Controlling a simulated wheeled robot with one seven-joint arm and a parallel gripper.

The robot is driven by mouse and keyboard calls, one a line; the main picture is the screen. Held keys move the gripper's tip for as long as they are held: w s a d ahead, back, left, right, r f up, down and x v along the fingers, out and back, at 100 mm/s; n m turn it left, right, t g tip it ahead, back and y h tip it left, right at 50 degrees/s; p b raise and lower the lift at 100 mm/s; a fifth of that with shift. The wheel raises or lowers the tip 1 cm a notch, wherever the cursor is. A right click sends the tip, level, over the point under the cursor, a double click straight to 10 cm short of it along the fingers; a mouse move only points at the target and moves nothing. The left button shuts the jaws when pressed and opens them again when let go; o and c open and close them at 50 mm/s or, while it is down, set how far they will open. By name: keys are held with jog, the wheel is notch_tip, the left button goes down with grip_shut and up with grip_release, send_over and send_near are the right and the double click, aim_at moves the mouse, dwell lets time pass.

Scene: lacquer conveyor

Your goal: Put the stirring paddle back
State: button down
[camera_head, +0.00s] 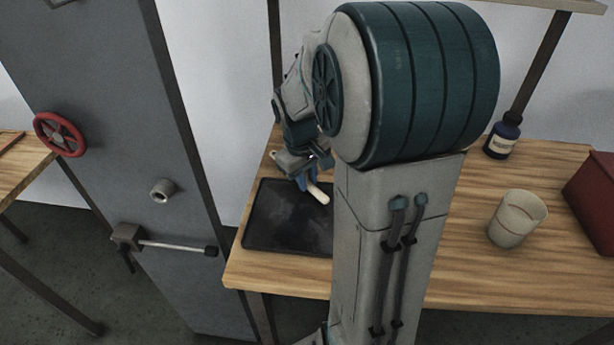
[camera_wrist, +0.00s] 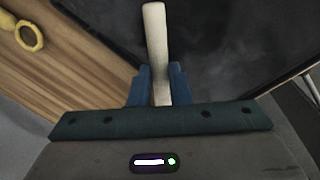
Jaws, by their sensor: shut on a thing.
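The stirring paddle shows as a pale, rod-like piece (camera_head: 318,194) in the head view, sticking out of my gripper (camera_head: 306,177). In the wrist view the same pale paddle (camera_wrist: 155,40) stands between the two blue fingers of my gripper (camera_wrist: 160,82), which are shut on it. A dark, flat tray (camera_head: 285,239) lies on the wooden table below, and the paddle is over it. I cannot tell whether the paddle touches the tray. My arm hides the tray's right part and the middle of the table.
A beige cup (camera_head: 517,219), a dark bottle with a label (camera_head: 503,136) and a red box (camera_head: 594,200) stand on the table's right side. A grey panel with a red handwheel (camera_head: 60,134) and a lever (camera_head: 165,245) stands left. A yellow ring-ended object (camera_wrist: 25,32) lies on the wood.

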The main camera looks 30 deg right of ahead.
jog(key=c, duration=1.3)
grip_release()
jog(key=shift+f, duration=0.1)
jog(key=shift+c, duration=0.2)
jog(key=shift+r+p, duration=0.35)
jog(key=shift+r, duration=0.1)
notch_tip(320, 180, up, 12)
jog(key=a, duration=0.2)
jog(key=s+a+f+m+t, duration=0.1)
jog(key=s+a+f, duration=0.2)
jog(key=s, duration=0.3)
jog(key=s+a+f+m+t+y, duration=0.1)
jog(key=s+a+f, duration=0.2)
jog(key=s+a, duration=0.3)
jog(key=shift+s+a+p, duration=0.2)
jog(key=shift+s+p, duration=0.2)
jog(key=shift+s, duration=0.4)
